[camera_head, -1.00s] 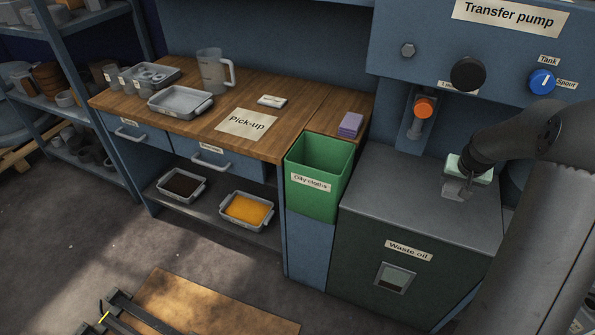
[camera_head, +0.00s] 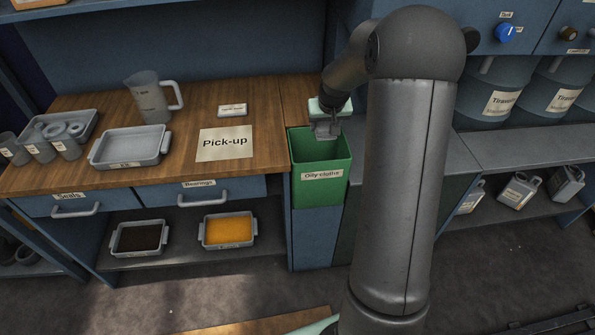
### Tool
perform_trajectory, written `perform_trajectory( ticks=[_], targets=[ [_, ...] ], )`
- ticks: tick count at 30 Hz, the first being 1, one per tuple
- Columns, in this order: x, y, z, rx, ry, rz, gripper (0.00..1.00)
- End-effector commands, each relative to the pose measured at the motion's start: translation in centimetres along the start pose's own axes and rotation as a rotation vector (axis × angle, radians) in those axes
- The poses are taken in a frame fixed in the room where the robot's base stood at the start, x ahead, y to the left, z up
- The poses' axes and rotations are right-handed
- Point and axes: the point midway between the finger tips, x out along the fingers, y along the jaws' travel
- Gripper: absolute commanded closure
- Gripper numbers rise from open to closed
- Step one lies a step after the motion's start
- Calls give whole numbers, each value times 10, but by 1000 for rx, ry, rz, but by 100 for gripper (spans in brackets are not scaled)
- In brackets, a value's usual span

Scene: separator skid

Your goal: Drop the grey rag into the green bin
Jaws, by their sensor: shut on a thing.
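The green bin (camera_head: 319,188), labelled "Oily cloths", stands at the right end of the wooden bench with its open top facing up. My gripper (camera_head: 326,131) is over the bin's mouth, near its back edge, pointing down. It is shut on the grey rag (camera_head: 325,133), which shows only as a small grey patch at the fingertips, hard to tell from the fingers. The rag is above or just inside the mouth; the exact height cannot be told. Part of the bin's inside is hidden.
My arm stands upright just right of the bin and hides most of the waste oil cabinet. The bench holds a Pick-up label (camera_head: 225,143), a grey tray (camera_head: 130,147) and a clear jug (camera_head: 152,97). Drums (camera_head: 494,95) stand at the right.

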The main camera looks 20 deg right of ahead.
Motion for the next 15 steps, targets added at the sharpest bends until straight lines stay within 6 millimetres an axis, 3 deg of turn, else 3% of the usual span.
perform_trajectory(
  ticks=[15],
  targets=[
    [51, 0, 21, 0, 0, 0, 67]
  ],
)
